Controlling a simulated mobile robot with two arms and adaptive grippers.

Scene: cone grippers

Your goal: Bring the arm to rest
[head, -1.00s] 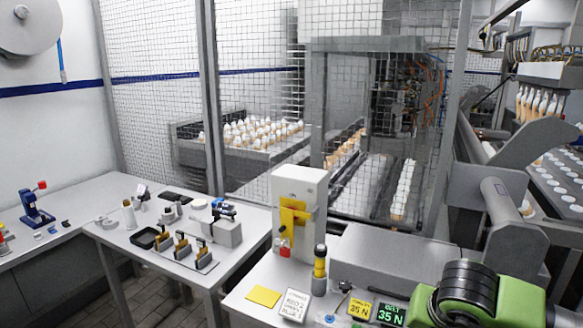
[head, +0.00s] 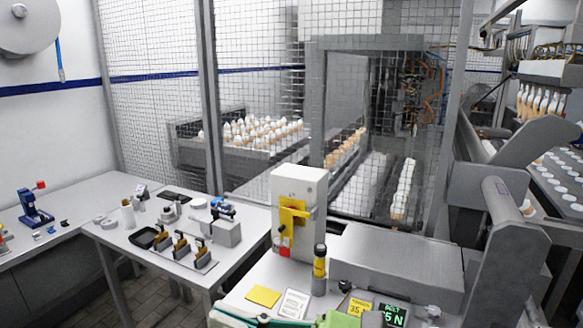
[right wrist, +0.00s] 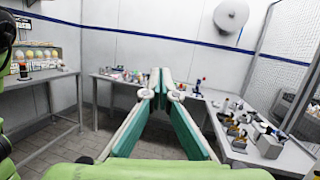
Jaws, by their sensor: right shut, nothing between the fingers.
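My right gripper (head: 222,312) shows at the bottom edge of the head view, low over the front of the near bench, its teal-lined fingers pointing left. In the right wrist view the two fingers of the right gripper (right wrist: 160,73) converge at their tips, shut with nothing between them. Green parts of my right arm (head: 340,319) show at the bottom edge of the head view, and most of the arm is out of the picture. My left gripper is in neither view.
A side table (head: 120,245) with small tools stands left. A mesh fence (head: 260,90) closes the back.

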